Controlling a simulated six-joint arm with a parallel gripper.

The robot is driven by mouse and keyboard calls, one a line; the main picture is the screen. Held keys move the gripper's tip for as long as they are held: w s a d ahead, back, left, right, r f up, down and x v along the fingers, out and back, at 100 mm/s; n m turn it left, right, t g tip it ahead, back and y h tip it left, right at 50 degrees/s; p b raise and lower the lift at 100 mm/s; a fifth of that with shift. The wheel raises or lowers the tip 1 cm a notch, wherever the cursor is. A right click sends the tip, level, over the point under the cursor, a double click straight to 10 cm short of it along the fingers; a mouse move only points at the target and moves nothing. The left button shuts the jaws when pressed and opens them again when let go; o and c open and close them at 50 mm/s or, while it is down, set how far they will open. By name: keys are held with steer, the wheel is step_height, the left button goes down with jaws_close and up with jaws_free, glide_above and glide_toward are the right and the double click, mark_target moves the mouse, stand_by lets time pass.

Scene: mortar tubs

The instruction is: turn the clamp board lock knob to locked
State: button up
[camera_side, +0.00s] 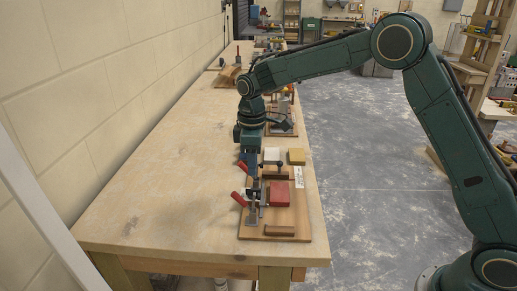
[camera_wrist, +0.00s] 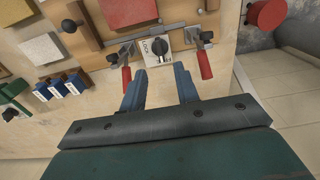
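The lock knob (camera_wrist: 158,47) is a small black knob on a pale plate in the wrist view. The plate carries the word LOCK to its left; I cannot read its pointer clearly. The clamp board (camera_side: 295,222) lies on the bench with red-handled clamps at its left edge. The clamp handles (camera_wrist: 126,78) and (camera_wrist: 206,66) flank the knob in the wrist view. My gripper (camera_wrist: 160,69) has its two blue fingers apart, with nothing between them, and the knob appears just beyond the tips. In the side view my gripper (camera_side: 252,178) hangs over the board's left side and hides the knob.
A round red knob (camera_wrist: 267,13) shows in the wrist view. The bench top (camera_side: 175,175) left of the board is clear.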

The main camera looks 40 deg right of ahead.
steer(key=shift+f, duration=4)
steer(key=shift+c, duration=0.4)
jaws_close()
